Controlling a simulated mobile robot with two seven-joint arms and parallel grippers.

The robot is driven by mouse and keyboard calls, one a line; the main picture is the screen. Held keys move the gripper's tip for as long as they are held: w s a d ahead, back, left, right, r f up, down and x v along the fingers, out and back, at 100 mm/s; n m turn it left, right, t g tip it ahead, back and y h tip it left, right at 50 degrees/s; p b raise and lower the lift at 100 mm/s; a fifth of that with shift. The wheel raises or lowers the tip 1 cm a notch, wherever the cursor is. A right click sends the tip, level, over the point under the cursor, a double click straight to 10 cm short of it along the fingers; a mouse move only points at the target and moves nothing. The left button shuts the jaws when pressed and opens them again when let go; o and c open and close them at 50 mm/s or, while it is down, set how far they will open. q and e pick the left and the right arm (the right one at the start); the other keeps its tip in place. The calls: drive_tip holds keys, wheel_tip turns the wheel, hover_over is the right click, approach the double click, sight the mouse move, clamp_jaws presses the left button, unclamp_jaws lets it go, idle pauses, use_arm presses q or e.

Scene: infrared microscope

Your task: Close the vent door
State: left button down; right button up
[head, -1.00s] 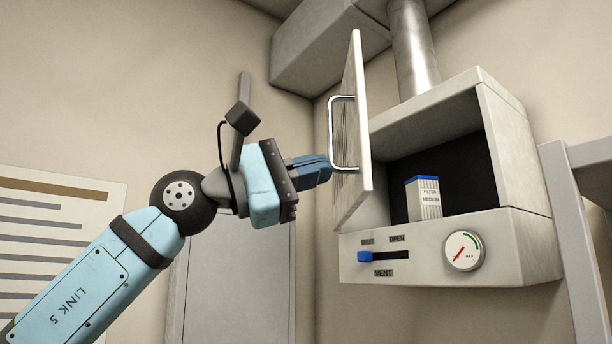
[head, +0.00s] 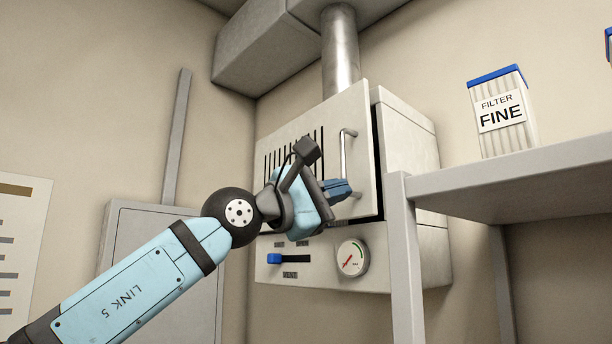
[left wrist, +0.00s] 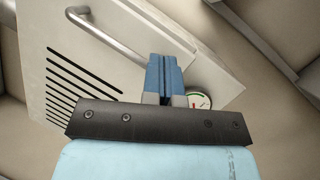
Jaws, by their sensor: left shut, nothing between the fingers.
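The vent door (head: 352,110) is a pale slotted panel with a metal bar handle (head: 346,155). It stands slightly ajar, with a dark gap along its right edge against the vent box (head: 410,155). My left gripper (head: 347,188) is shut and empty, at the door's face by the lower end of the handle; I cannot tell if it touches. In the left wrist view, the blue fingers (left wrist: 165,75) are together in front of the door (left wrist: 60,55), beside the handle (left wrist: 108,35). My right gripper is not in view.
Below the door are a blue slider (head: 275,259) and a round gauge (head: 352,257). A grey shelf (head: 520,170) at the right holds a box labelled FILTER FINE (head: 502,110). A duct pipe (head: 340,50) rises above the vent box. A grey cabinet (head: 150,260) stands behind my arm.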

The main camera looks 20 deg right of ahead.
sight(368, 186)
use_arm(q)
drive_tip(key=d, duration=0.2)
drive_tip(key=d+p, duration=0.1)
drive_tip(key=shift+w+d+r, duration=0.1)
drive_tip(key=shift+w, duration=0.15)
drive_tip(key=shift+r, duration=0.1)
drive_tip(key=shift+r, duration=0.1)
